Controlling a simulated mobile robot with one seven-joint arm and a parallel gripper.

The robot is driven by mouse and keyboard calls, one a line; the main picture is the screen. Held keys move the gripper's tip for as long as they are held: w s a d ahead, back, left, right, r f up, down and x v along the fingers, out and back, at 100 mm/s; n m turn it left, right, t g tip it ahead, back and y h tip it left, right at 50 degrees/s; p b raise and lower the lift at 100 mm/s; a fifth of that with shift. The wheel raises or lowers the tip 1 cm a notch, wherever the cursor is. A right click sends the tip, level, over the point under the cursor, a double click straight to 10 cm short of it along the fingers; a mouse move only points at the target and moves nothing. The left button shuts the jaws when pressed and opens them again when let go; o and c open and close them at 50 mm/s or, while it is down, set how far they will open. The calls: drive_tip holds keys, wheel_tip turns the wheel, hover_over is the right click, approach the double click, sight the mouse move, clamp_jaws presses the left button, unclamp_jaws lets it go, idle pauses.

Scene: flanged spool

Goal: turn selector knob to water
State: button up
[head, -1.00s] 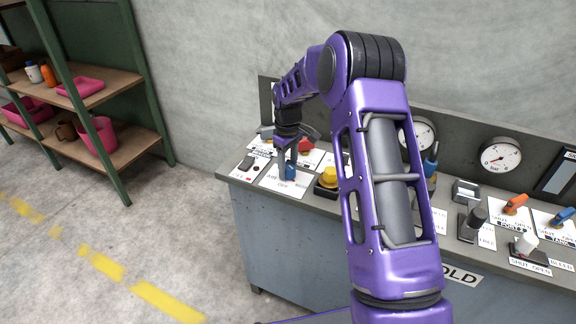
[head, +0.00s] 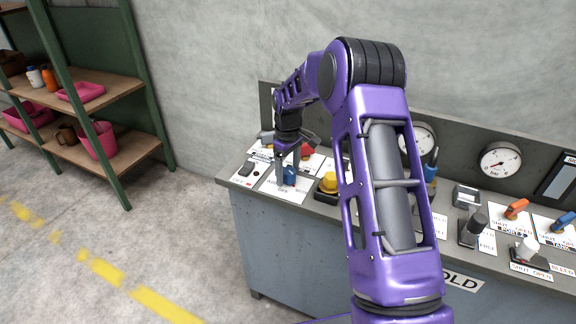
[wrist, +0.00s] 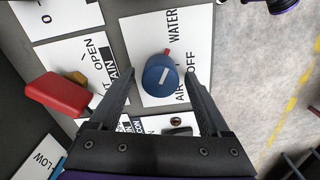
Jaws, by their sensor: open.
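The selector knob (wrist: 161,76) is blue with a short white line on top, on a white plate (wrist: 150,27) lettered WATER, OFF and AIR. In the wrist view a small red mark shows at the knob's upper edge, on the side toward the word WATER; the white line slants up to the right. In the head view the knob (head: 290,176) is at the left end of the console. My gripper (wrist: 160,73) is open, one finger on each side of the knob, with gaps visible. My gripper also shows in the head view (head: 288,168).
A red-handled lever (wrist: 58,94) lies left of my gripper in the wrist view. A yellow knob (head: 328,182) stands right of the selector on the console (head: 300,245). Gauges, switches and more handles fill the right side. Floor is clear at left.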

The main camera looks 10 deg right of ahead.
sight(288, 170)
wheel_tip(288, 170, up, 17)
drive_tip(key=p, duration=0.1)
drive_tip(key=shift+r, duration=0.2)
idle(0.3)
